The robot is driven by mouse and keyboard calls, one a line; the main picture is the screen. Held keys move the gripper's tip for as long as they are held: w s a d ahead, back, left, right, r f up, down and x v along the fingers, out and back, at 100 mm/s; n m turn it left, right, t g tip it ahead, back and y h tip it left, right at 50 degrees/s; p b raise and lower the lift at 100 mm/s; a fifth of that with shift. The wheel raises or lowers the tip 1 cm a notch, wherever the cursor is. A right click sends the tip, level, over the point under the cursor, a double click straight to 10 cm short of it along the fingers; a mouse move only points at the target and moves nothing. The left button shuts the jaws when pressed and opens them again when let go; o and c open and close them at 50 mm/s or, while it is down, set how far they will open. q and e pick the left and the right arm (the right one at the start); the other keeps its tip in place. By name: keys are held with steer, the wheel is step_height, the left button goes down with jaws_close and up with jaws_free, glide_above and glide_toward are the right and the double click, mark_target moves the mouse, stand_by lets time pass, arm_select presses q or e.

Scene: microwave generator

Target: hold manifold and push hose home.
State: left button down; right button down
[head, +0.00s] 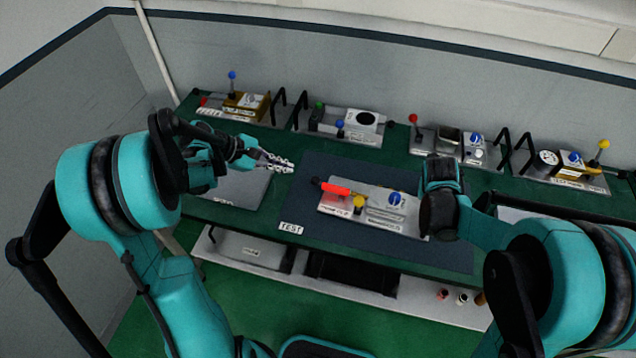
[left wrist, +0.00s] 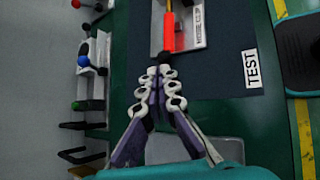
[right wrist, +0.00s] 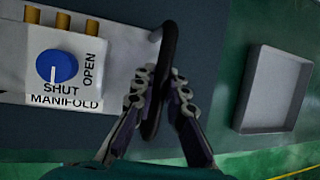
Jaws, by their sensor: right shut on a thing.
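My left gripper (head: 290,166) is shut and empty, just short of that end. The red hose (left wrist: 168,32) is straight ahead of its fingertips.
A grey plate (head: 240,187) lies left of the mat (head: 300,205). A TEST label (head: 290,228) is at the mat's front.

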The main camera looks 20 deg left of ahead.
arm_select(q)
steer(key=w+a+f+n+h, duration=0.2)
steer(key=a+f+n, duration=0.1)
steer(key=shift+t, duration=0.3)
steer(key=w+d+f, duration=0.1)
steer(key=d+f, duration=0.1)
steer(key=w+d+f, duration=0.1)
steer(key=d+f, duration=0.1)
steer(key=w+d+f, duration=0.1)
steer(key=d+f, duration=0.1)
steer(key=f, duration=0.1)
steer(key=shift+d, duration=0.2)
stand_by(1.3)
